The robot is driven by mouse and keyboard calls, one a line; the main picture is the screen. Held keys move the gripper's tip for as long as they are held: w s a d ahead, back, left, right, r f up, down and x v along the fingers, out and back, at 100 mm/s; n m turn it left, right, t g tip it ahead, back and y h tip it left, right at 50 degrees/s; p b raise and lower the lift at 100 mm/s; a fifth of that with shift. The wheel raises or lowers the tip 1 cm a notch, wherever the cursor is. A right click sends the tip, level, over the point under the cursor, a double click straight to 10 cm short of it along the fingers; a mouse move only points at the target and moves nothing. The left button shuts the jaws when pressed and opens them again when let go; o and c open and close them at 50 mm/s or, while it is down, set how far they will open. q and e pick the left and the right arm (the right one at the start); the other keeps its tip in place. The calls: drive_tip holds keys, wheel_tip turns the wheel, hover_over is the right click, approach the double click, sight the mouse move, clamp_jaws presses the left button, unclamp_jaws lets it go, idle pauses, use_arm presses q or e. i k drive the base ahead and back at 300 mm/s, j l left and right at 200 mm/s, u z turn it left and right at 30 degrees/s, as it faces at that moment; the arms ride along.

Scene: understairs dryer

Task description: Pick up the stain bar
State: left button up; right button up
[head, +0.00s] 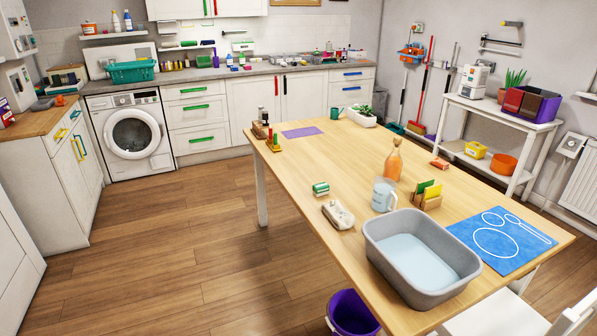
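I cannot tell for certain which thing is the stain bar. A small green-and-white block (321,188) lies on the wooden table (290,163) near its left edge. A whitish oblong thing (338,214) lies just in front of it, also near that edge. A small reddish block (439,162) lies farther back on the right side of the table. Neither of my grippers is in view, and nothing on the table is being held.
A grey basin (378,225), a measuring jug (384,194), an orange bottle (393,165) and a wooden holder with sponges (427,196) stand near the small blocks. A blue mat (462,232) lies at right. A purple bucket (350,316) is on the floor; the floor at left is clear.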

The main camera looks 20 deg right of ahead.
sight(320, 189)
drive_tip(key=i+z, duration=0.25)
drive_tip(key=i, duration=0.25)
drive_tip(key=i+j+z, duration=0.25)
drive_tip(key=i, duration=0.2)
drive_tip(key=i+j+z, duration=0.25)
drive_tip(key=i, duration=0.2)
drive_tip(key=i+j+z, duration=0.3)
drive_tip(key=i+j, duration=0.05)
drive_tip(key=i, duration=0.1)
